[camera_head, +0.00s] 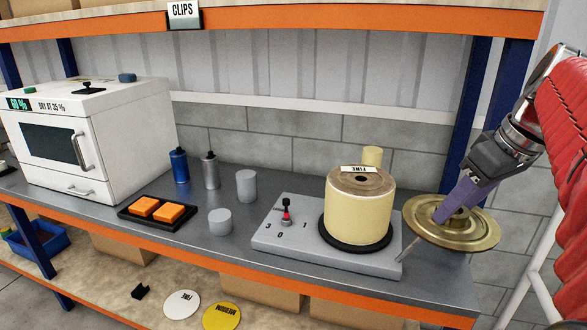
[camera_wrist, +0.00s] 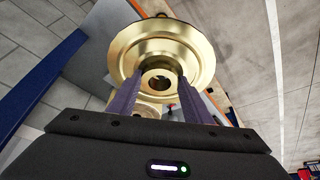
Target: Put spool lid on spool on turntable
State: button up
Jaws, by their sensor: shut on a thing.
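The spool lid, a brass-coloured flanged disc (camera_head: 475,234), is held by my gripper (camera_head: 440,215) to the right of the turntable, level with the spool's lower part. In the wrist view the two purple fingers (camera_wrist: 152,92) close on the hub of the lid (camera_wrist: 190,40), which has a hole in its middle. The cream spool (camera_head: 358,215) stands upright on the black turntable plate (camera_head: 327,241), with a brown top bearing a label.
A white oven (camera_head: 90,135) stands at left. A black tray with orange blocks (camera_head: 133,213), bottles (camera_head: 210,170) and grey cylinders (camera_head: 246,186) sit on the bench. An upper shelf (camera_head: 330,18) and blue post (camera_head: 488,110) bound the space. A cream cylinder (camera_head: 372,156) stands behind the spool.

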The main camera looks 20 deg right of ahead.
aim_at(361, 178)
jog(key=i, duration=1.15)
jog(key=u, duration=0.05)
